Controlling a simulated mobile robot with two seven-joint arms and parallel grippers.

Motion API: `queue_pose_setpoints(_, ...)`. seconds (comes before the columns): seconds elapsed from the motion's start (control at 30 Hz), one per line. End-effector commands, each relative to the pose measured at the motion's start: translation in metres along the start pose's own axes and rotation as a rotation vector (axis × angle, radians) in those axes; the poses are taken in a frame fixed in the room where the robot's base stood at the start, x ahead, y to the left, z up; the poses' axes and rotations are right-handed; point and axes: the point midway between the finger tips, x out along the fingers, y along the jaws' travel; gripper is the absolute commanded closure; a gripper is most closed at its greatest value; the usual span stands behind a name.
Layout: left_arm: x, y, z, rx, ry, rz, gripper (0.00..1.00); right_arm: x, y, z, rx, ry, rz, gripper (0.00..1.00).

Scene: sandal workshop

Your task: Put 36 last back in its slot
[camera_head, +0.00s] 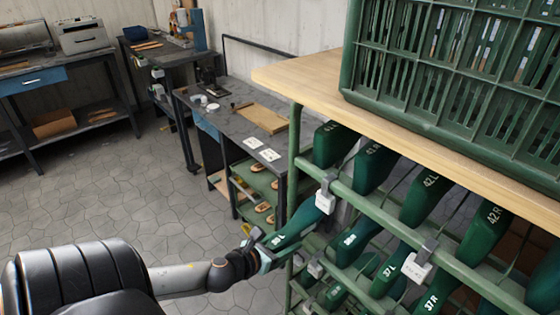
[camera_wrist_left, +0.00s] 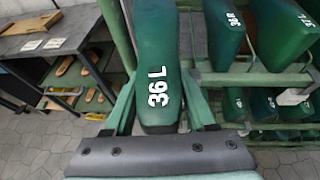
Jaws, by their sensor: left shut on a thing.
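My left gripper (camera_head: 268,245) is shut on the green last marked 36 L (camera_head: 298,222). My right gripper is not in view.
Lasts marked 37 L (camera_head: 388,272) and 37 R (camera_head: 436,293) sit further right in that row. Larger lasts such as 42 L (camera_head: 425,195) fill the row above. A green crate (camera_head: 455,65) stands on the wooden top (camera_head: 310,80). Dark workbenches (camera_head: 225,110) stand behind; floor is open left.

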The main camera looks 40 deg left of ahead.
Motion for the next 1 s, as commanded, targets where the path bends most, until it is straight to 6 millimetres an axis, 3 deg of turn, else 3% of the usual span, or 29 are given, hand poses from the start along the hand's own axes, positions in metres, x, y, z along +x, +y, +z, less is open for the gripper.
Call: queue_pose_setpoints(1.0,0.066,-0.007,0.029,-0.001,-0.005,-0.001,1.00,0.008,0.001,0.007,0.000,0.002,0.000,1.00)
